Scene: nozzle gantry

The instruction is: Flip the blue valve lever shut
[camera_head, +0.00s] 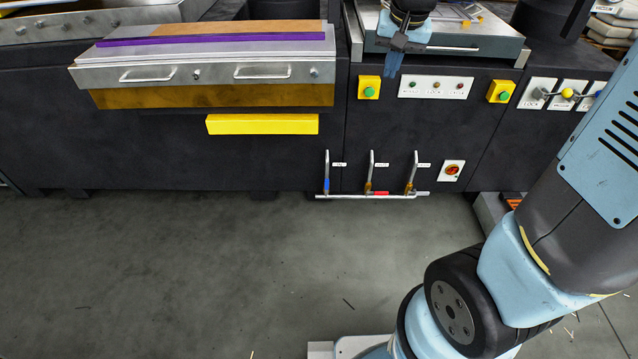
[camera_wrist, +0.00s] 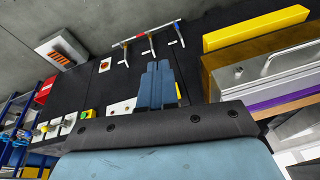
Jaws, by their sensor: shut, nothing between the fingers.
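The blue valve lever (camera_head: 326,184) is low on the leftmost of three short upright pipes on the dark machine front. It looks upright, in line with its pipe. On the middle pipe, a red lever (camera_head: 380,193) lies sideways. My gripper (camera_head: 392,66) is up at the counter edge, fingers pointing down, well above and right of the blue lever and apart from it. In the wrist view, my gripper's blue fingers (camera_wrist: 159,68) are together and empty.
A yellow bar (camera_head: 262,124) juts out left of the pipes, under a metal drawer unit (camera_head: 205,75). Green push buttons (camera_head: 369,92) and a switch panel (camera_head: 436,87) sit above the pipes. The floor in front is clear.

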